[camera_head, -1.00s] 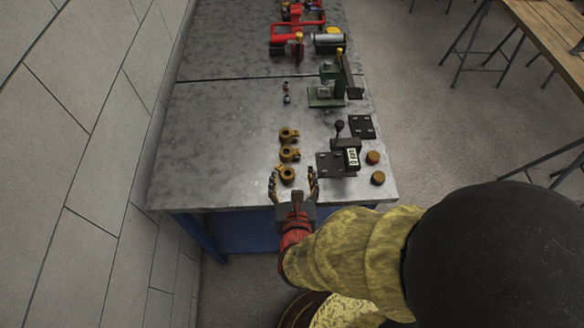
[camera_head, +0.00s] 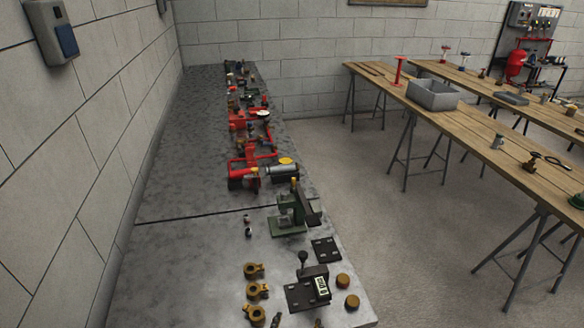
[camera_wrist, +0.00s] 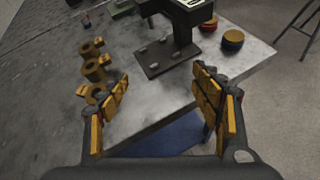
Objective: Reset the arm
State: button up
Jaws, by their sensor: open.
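My gripper (camera_wrist: 162,105) is open and empty in the wrist view, its two yellow-padded fingers wide apart over the near edge of the grey metal workbench (camera_wrist: 150,108). In the head view only the fingertips show at the bottom edge, below the black device. Several brass ring fittings (camera_wrist: 96,69) stand in a row at the left finger. They also show in the head view (camera_head: 257,290). A dark device on a base plate (camera_wrist: 165,58) stands beyond the fingers, apart from them.
Two round brass caps (camera_head: 343,281) sit right of the device. A green device (camera_head: 290,215) and red pump piping (camera_head: 250,170) stand farther along the bench. A wall (camera_head: 75,130) runs along the left. Wooden tables (camera_head: 500,150) stand at right, with free floor between.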

jog(key=s+d+r+m+g+h, duration=0.35)
jog(key=s+d+m+g, duration=0.45)
jog(key=d+m, duration=0.75)
jog(key=s+a+r+m+g+y, duration=0.15)
jog(key=a+r+m+y, duration=0.35)
jog(key=r+m, duration=0.55)
jog(key=d+r+m+t, duration=0.2)
jog(key=d+r+m, duration=0.4)
jog(key=d, duration=0.1)
jog(key=shift+w+d+r+m+t, duration=0.2)
jog(key=shift+w+d+m+t, duration=0.15)
jog(key=shift+w, duration=0.1)
